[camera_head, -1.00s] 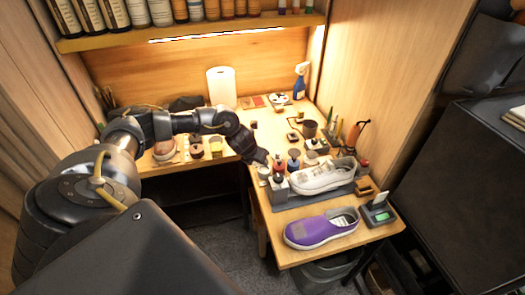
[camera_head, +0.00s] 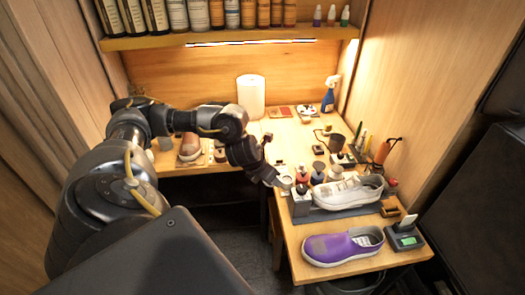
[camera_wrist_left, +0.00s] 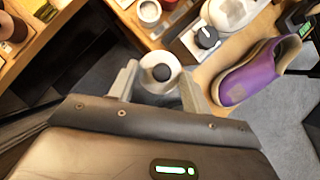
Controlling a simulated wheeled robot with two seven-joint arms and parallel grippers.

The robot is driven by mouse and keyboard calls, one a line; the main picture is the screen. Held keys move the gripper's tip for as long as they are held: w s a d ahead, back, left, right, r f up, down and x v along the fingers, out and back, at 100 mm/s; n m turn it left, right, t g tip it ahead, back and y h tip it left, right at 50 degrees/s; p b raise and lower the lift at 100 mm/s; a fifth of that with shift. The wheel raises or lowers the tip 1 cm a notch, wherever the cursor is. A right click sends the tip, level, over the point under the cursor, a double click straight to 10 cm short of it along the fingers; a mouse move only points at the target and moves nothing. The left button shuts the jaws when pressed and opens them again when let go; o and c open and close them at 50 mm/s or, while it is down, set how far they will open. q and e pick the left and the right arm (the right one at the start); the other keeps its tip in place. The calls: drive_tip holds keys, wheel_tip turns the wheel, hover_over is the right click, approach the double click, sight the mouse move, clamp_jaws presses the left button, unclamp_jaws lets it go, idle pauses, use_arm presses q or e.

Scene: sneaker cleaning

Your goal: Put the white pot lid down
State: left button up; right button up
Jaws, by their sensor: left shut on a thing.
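The white pot lid (camera_wrist_left: 146,82), round with a dark knob in its middle, is between the two fingers of my left gripper (camera_wrist_left: 158,88) in the left wrist view. The fingers are shut on it. In the head view my left gripper (camera_head: 274,179) is at the left edge of the right-hand bench part, beside small bottles. The lid is small there, at the fingertips. A white round pot (camera_wrist_left: 149,12) stands on the bench ahead of the gripper in the wrist view. I cannot tell whether the lid touches anything below. My right gripper is not in view.
A white sneaker (camera_head: 347,192) lies on a dark mat behind a purple shoe (camera_head: 342,246). Small bottles (camera_head: 302,174) stand close to the gripper. A green-screened device (camera_head: 405,238) is at the right.

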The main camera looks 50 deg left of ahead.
use_arm(q)
drive_tip(key=w+d+m+g+h, duration=0.2)
drive_tip(key=d+m+h, duration=0.3)
drive_tip(key=d+m, duration=0.5)
drive_tip(key=w+d+b, duration=0.1)
drive_tip(key=d, duration=0.7)
drive_tip(key=shift+r+m, duration=0.2)
drive_tip(key=shift+m, duration=0.1)
drive_tip(key=d+m+g, duration=0.1)
drive_tip(key=d+m, duration=0.1)
drive_tip(key=d, duration=0.1)
drive_tip(key=d+r+m+g, duration=0.1)
drive_tip(key=d+m, duration=0.1)
drive_tip(key=d+r+m+g+h, duration=0.1)
drive_tip(key=d+m, duration=0.1)
drive_tip(key=d, duration=0.1)
drive_tip(key=shift+s+d+r+m, duration=0.2)
drive_tip(key=shift+s+d+m, duration=0.1)
drive_tip(key=shift+s+d, duration=0.05)
drive_tip(key=shift+s+d+r+m+g+y+b, duration=0.2)
drive_tip(key=shift+s+d+r+m+g, duration=0.45)
drive_tip(key=shift+d+m, duration=0.8)
drive_tip(key=shift+s+d+r+m+g+y+b, duration=0.15)
drive_tip(key=shift+s+d+r+m+g, duration=0.25)
drive_tip(key=shift+d+r+m+g, duration=0.75)
drive_tip(key=shift+s+d+r+m+g+y+b, duration=0.1)
drive_tip(key=shift+s+d+r+m+g+y, duration=0.35)
drive_tip(key=shift+d+m, duration=1.25)
